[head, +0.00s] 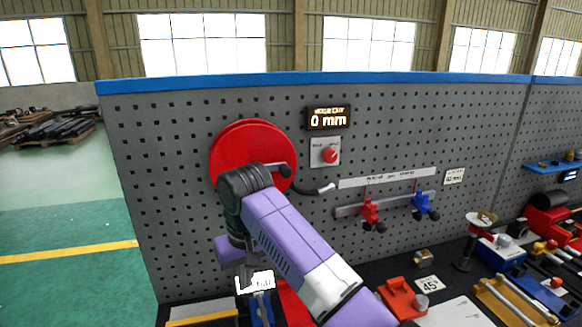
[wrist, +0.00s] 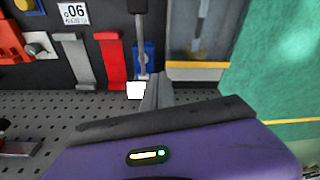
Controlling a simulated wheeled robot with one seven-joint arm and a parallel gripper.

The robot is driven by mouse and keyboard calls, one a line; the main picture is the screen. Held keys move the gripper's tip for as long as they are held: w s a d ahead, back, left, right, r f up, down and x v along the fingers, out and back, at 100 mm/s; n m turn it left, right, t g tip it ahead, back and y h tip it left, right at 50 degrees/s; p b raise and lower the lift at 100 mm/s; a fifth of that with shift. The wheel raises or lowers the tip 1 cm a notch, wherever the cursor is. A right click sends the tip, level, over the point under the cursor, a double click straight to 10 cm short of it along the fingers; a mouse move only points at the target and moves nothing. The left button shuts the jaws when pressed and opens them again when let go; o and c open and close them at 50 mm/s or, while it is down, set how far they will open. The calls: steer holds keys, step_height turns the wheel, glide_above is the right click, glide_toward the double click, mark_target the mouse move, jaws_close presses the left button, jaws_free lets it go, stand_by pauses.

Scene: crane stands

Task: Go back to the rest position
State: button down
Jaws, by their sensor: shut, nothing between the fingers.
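My gripper (wrist: 157,88) shows in the wrist view as two grey fingers pressed together, with nothing between them. Beyond the fingertips are a small white tag and a blue part (wrist: 143,60) on the dark bench; I cannot tell the exact gap. In the head view my purple arm reaches up from the lower right and bends down in front of the red wheel (head: 258,139). My fingertips are hard to make out there. The wheel has a dark crank handle and hangs on the grey pegboard, partly hidden by my arm.
The display (head: 327,118) reads 0 mm, above a red knob (head: 330,155). A rail holds red (head: 370,214) and blue (head: 423,205) clamps. Tools crowd the bench at right, including a red block (head: 403,297) by a 45° card. Open green floor (head: 65,215) lies left.

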steer(key=w+a+f+t+y, duration=0.1)
steer(key=w+a+t+y, duration=0.1)
steer(key=a+t+y, duration=0.5)
steer(key=s+d+f+m+t+h+b, duration=0.1)
steer(key=s+d+f+m+t, duration=0.15)
steer(key=s+d, duration=0.55)
steer(key=s+d+f+m+t+h+b, duration=0.15)
steer(key=s+d+t, duration=0.25)
steer(key=s+d, duration=0.5)
steer(key=s+d+f+m+t+h, duration=0.1)
steer(key=s+d+m+t+h, duration=0.15)
steer(key=s+d, duration=0.55)
steer(key=s+d+g+h, duration=0.1)
steer(key=s+d, duration=0.3)
steer(key=s, duration=0.4)
steer(key=s+d+f+g+h, duration=0.1)
steer(key=s+d, duration=0.3)
steer(key=s, duration=0.4)
steer(key=s+d+f+h+b, duration=0.1)
steer(key=s+d, duration=0.3)
steer(key=s, duration=0.4)
steer(key=shift+s+d+f+g, duration=0.15)
steer(key=shift+s+f+g, duration=0.1)
steer(key=shift+s+g, duration=0.15)
steer(key=shift+w, duration=0.1)
